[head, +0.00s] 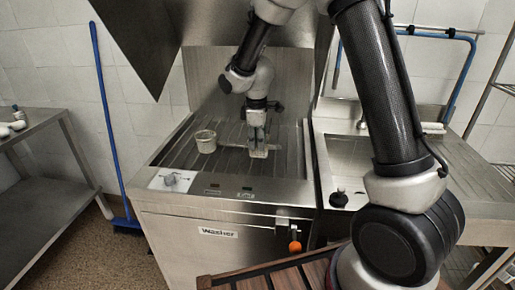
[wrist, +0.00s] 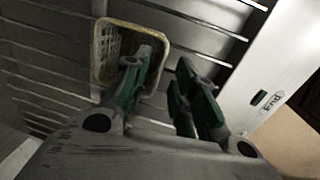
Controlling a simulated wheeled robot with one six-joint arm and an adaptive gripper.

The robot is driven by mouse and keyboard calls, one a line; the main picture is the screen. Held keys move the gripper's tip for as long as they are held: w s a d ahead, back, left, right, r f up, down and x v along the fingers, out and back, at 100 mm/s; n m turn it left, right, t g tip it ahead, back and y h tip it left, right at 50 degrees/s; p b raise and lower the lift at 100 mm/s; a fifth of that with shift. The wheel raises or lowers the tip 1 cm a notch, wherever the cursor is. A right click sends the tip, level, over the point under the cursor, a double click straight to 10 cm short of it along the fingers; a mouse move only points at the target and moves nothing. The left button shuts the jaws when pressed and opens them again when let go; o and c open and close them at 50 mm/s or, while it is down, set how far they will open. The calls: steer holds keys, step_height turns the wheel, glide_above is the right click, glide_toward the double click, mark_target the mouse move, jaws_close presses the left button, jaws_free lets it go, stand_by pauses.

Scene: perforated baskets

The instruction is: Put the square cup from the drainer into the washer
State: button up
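A pale square cup (head: 258,154) with perforated walls is under my gripper (head: 257,122), over the slatted bed of the unit labelled Washer (head: 160,208). In the wrist view the square cup (wrist: 103,58) shows its open top and rim, left of centre. My gripper (wrist: 169,62) is open there, with a gap between its green-sided fingers. The left finger overlaps the cup's opening and the other is to the right of its rim. I cannot tell whether either finger touches the cup, or whether the cup rests on the slats.
A round pale cup (head: 206,143) stands on the slatted bed left of my gripper. A sink counter (head: 350,152) with a tap adjoins on the right. A metal table (head: 38,140) stands at the far left, and a blue broom (head: 104,110) leans on the wall.

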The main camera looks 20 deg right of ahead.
step_height(320, 180, up, 8)
steer(key=s, duration=0.1)
steer(key=shift+a+r, duration=0.2)
steer(key=shift+a, duration=0.05)
steer(key=shift+s, duration=0.1)
